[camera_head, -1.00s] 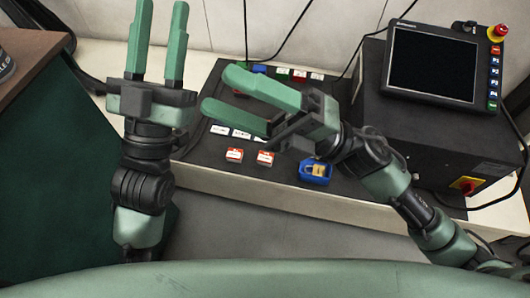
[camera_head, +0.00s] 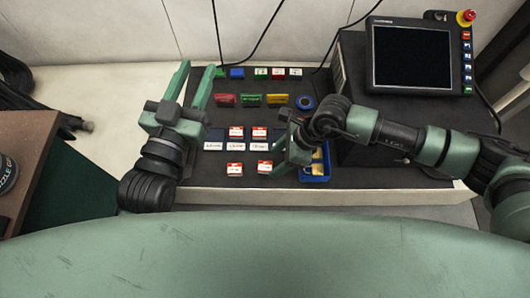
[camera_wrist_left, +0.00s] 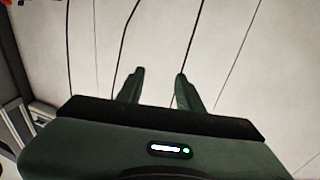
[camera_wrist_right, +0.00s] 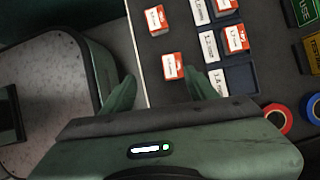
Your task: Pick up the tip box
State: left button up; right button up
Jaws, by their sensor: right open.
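Several small red-and-white tip boxes lie on the dark mat; I cannot tell which one is meant. The nearest tip box (camera_head: 265,167) is at the mat's front, just left of my right gripper (camera_head: 281,150). In the right wrist view this tip box (camera_wrist_right: 173,66) lies ahead of the open fingers (camera_wrist_right: 158,90), nearer the right finger, with nothing held. A second front tip box (camera_head: 235,169) is further left. Two more, one of them a tip box (camera_head: 259,133), sit behind the white labels. My left gripper (camera_head: 190,78) is open and empty at the mat's left edge.
A blue tray (camera_head: 316,178) with brass parts is beside my right gripper, partly hidden. Red, green and yellow blocks (camera_head: 250,100) and a blue tape roll (camera_head: 305,102) lie behind. A monitor (camera_head: 412,55) stands at right. A brown-topped cabinet (camera_head: 30,140) is at left.

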aim_at(269, 166)
jog(key=f, duration=0.1)
jog(key=w+f, duration=0.1)
jog(key=d+h, duration=0.1)
jog(key=shift+w+f+t+b, duration=0.25)
jog(key=shift+f+t+b, duration=0.05)
jog(key=shift+f+b, duration=0.1)
jog(key=shift+a+f, duration=0.1)
jog(key=shift+f, duration=0.2)
jog(key=b+x, duration=0.1)
jog(key=x, duration=0.1)
jog(key=b+x, duration=0.1)
jog(key=x, duration=0.1)
jog(key=shift+a+f, duration=0.1)
jog(key=shift+a, duration=0.25)
jog(key=shift+a+f, duration=0.15)
jog(key=shift+f, duration=0.05)
pick_arm(q)
jog(key=s+r+t+h, duration=0.1)
jog(key=s+r+t, duration=0.1)
jog(key=r+t, duration=0.2)
jog(key=s+r+t+h, duration=0.2)
jog(key=s+r+t, duration=0.1)
jog(key=r, duration=0.4)
jog(key=shift+s+r+t, duration=0.35)
jog(key=shift+r+t, duration=0.05)
pick_arm(e)
grip_shut()
pick_arm(q)
jog(key=shift+d, duration=0.1)
